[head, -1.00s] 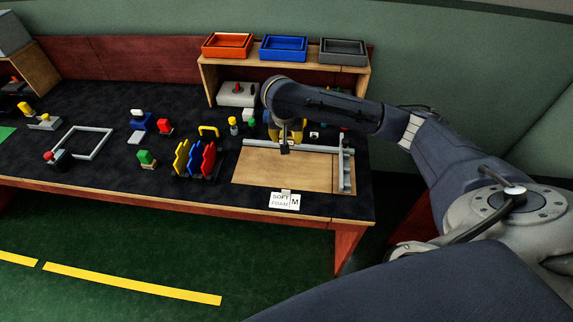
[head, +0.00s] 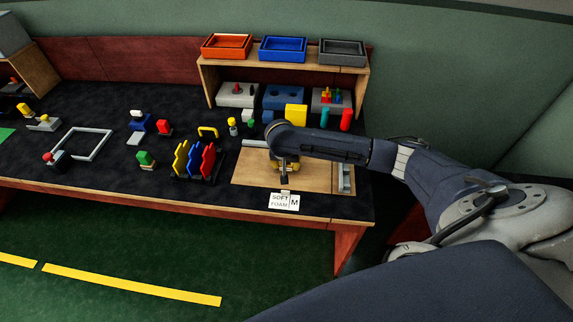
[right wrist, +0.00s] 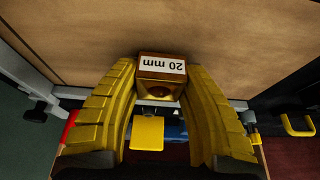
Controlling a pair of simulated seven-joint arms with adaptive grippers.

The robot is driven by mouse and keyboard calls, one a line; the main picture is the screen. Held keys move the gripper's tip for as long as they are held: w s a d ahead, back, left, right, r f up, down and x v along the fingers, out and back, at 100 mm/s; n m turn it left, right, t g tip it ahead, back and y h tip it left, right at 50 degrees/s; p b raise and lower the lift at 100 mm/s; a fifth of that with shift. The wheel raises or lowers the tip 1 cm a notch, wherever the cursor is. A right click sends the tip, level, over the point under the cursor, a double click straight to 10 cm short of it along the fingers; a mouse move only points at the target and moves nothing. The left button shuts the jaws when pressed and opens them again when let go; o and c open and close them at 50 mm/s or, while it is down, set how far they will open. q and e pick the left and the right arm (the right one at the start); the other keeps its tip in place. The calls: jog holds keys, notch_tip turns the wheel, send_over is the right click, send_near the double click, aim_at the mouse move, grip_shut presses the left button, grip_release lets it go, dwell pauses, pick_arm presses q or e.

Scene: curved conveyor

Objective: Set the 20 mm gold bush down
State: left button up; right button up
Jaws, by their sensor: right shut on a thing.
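The gold bush (right wrist: 160,91) shows in the right wrist view, with a white "20 mm" label (right wrist: 162,66) that reads upside down. My right gripper (head: 284,178) is shut on it, with a yellow finger on each side. In the head view the gripper is over the wooden board (head: 250,177), and the bush is hidden or too small to make out. The board also fills the top of the right wrist view (right wrist: 230,35). I cannot tell whether the bush touches the board. My left gripper is not in view.
A grey rail (head: 345,178) edges the board on the right. A "SOFT FOAM" sign (head: 283,201) stands at its front. Coloured paddles (head: 194,160) stand to its left. Several blocks and fixtures (head: 296,115) and a shelf with trays (head: 283,48) lie behind.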

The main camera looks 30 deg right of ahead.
jog(key=shift+f, duration=0.5)
jog(key=shift+f, duration=0.15)
jog(key=o, duration=1.2)
jog(key=shift+o, duration=0.2)
jog(key=v, duration=1.1)
jog(key=shift+o, duration=0.9)
jog(key=shift+s+a+r, duration=0.15)
jog(key=shift+s+r, duration=0.05)
jog(key=shift+r, duration=0.45)
